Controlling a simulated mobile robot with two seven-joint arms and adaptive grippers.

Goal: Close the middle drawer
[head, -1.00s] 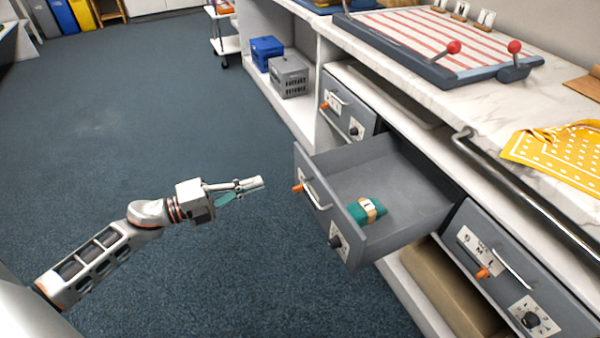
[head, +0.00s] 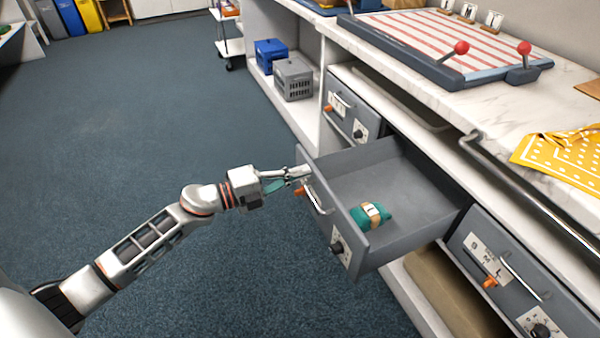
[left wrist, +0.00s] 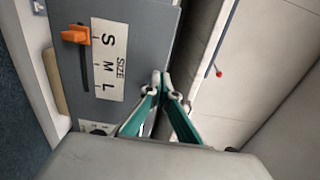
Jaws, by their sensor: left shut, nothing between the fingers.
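The middle drawer (head: 398,180) is pulled far out of the counter, its grey inside showing. A teal bundle with a pale band (head: 371,215) lies in it near the front panel. The front panel (head: 331,213) carries a metal bar handle, an orange slider and a dark knob. My left gripper (head: 305,171) is shut and empty, with its fingertips at the upper far end of this panel; I cannot tell whether they touch it. In the left wrist view the closed fingertips (left wrist: 164,76) are beside the panel with the SIZE label (left wrist: 108,60). My right gripper is not in view.
Drawers to the far side (head: 351,110) and near side (head: 520,275) flank the middle one. The marble counter (head: 440,105) above holds a striped press with red knobs (head: 450,45) and a yellow dotted cloth (head: 562,160). Open blue floor (head: 120,130) lies left.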

